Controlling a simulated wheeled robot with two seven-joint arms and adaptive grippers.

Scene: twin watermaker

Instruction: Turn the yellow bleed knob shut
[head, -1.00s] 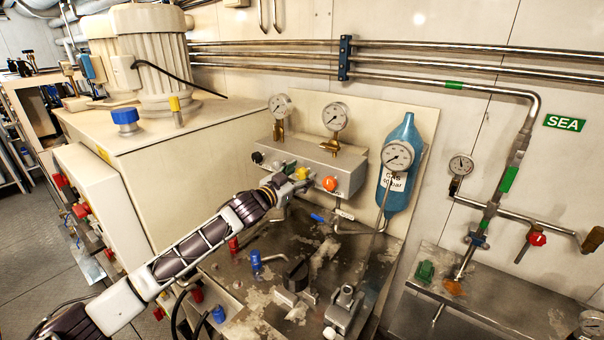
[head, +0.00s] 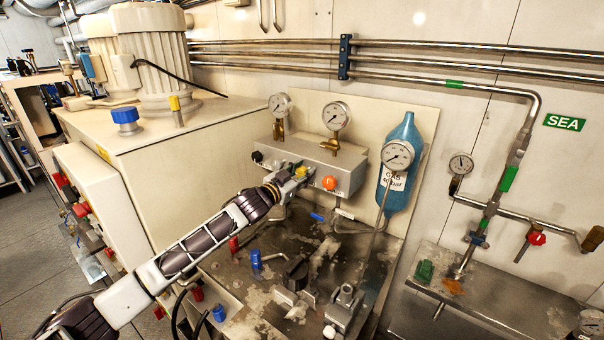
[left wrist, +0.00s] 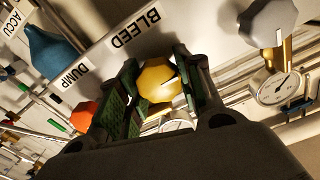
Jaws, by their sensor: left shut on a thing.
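The yellow bleed knob (head: 301,171) is on the front of the grey valve block (head: 345,178). My left gripper (head: 292,174) is shut on the knob, reaching in from the left. The fingers (left wrist: 158,95) hide the knob's sides. My right gripper is not in view.
An orange knob (head: 329,183) marked DUMP sits close to the right of the yellow one. A grey-white knob (left wrist: 268,25) is on the other side. Gauges (head: 336,116) stand above the block, and a blue bottle (head: 404,150) is to its right.

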